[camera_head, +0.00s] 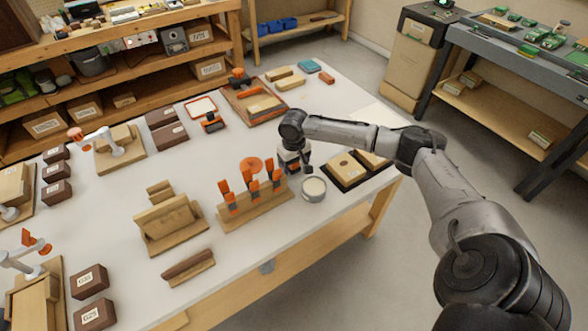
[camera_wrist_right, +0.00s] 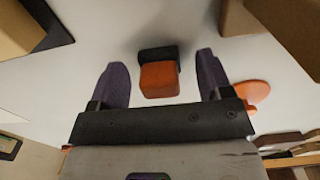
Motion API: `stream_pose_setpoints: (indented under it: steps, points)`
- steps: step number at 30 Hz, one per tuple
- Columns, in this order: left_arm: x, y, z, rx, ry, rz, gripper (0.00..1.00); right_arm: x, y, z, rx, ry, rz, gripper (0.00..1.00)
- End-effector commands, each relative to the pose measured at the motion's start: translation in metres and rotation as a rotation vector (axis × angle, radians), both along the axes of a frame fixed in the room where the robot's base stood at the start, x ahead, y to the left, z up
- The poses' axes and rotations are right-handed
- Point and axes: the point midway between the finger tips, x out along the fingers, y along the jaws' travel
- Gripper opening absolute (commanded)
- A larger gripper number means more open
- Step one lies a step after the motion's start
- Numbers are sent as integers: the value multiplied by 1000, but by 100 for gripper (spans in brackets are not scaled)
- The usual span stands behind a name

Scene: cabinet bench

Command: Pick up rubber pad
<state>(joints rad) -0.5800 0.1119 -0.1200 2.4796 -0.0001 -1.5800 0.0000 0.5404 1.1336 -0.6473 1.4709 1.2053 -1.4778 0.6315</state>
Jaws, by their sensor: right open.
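My right gripper (camera_head: 296,164) points down over the white bench, beside the rack of orange-handled tools and a round tin. In the right wrist view its two dark fingers (camera_wrist_right: 160,62) are spread apart. A small orange block with a black part (camera_wrist_right: 160,78) lies on the bench between and beyond them, with no visible contact. It may be the rubber pad, but I cannot tell for sure. My gripper largely hides this spot in the head view. My left gripper is not in view.
The tool rack (camera_head: 256,206) stands just left of the right gripper, with an orange disc (camera_head: 250,165) behind it. The round tin (camera_head: 313,189) and a dark tray with wooden blocks (camera_head: 347,171) are close on the right.

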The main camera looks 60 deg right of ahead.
Motion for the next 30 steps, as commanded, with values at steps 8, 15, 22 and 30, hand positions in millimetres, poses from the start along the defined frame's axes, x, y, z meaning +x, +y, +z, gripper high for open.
stream_pose_setpoints:
  steps: [8, 15, 22, 30]
  points:
    - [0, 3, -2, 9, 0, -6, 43, 0, 0, -6, -1, -2, 1, 72]
    - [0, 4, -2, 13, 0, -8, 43, 0, 0, -6, 0, -1, 1, 50]
    - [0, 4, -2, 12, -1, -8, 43, 0, 0, -6, 0, -1, 1, 28]
    - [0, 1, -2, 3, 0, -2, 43, 0, 0, -6, 0, -1, 0, 18]
